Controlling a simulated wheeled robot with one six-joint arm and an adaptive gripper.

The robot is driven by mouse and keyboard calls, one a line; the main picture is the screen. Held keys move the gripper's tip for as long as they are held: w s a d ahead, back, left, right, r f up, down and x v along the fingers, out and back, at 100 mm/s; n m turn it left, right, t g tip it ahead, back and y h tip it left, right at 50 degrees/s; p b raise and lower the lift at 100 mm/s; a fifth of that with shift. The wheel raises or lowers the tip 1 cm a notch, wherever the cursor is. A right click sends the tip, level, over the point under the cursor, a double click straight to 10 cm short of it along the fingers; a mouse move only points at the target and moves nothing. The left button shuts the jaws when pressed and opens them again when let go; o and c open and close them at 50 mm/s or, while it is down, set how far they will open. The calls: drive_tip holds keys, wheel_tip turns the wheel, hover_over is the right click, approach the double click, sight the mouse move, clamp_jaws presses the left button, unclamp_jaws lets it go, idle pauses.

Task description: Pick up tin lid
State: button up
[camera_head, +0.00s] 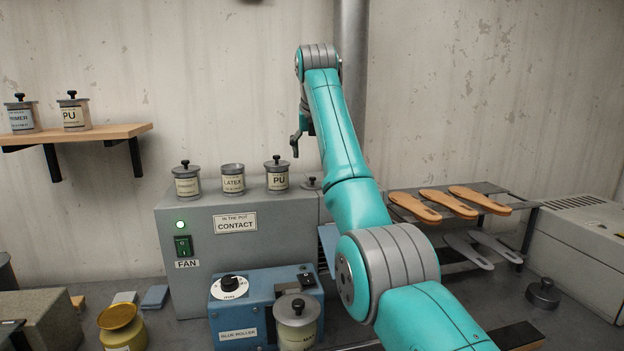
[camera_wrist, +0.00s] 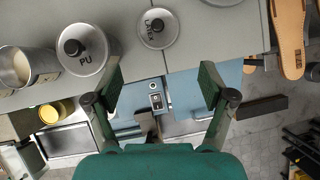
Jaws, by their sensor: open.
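A round grey tin lid with a black knob, marked LATEX, lies flat on top of the grey fan box in the wrist view (camera_wrist: 172,36); it also shows in the head view (camera_head: 311,187), right of the PU tin. The open LATEX tin (camera_head: 233,183) stands on the same box without a lid. My gripper (camera_head: 296,146) is above the box, apart from the lid. In the wrist view its two fingers (camera_wrist: 162,82) are spread, with nothing between them, and the lid appears beyond them near the top edge.
The lidded PU tin (camera_head: 278,178) stands close left of the lid. Another lidded tin (camera_head: 187,186) is farther left. Sandal soles (camera_head: 447,204) lie on a rack to the right. Another dark knobbed lid or weight (camera_head: 543,295) rests on the bench. A blue glue roller (camera_head: 257,305) stands in front.

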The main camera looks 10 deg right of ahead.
sight(313, 178)
drive_tip(key=x, duration=0.5)
drive_tip(key=shift+w, duration=0.25)
drive_tip(key=shift+w+x, duration=0.25)
drive_tip(key=shift+x, duration=2.55)
drive_tip(key=shift+a+r, duration=0.1)
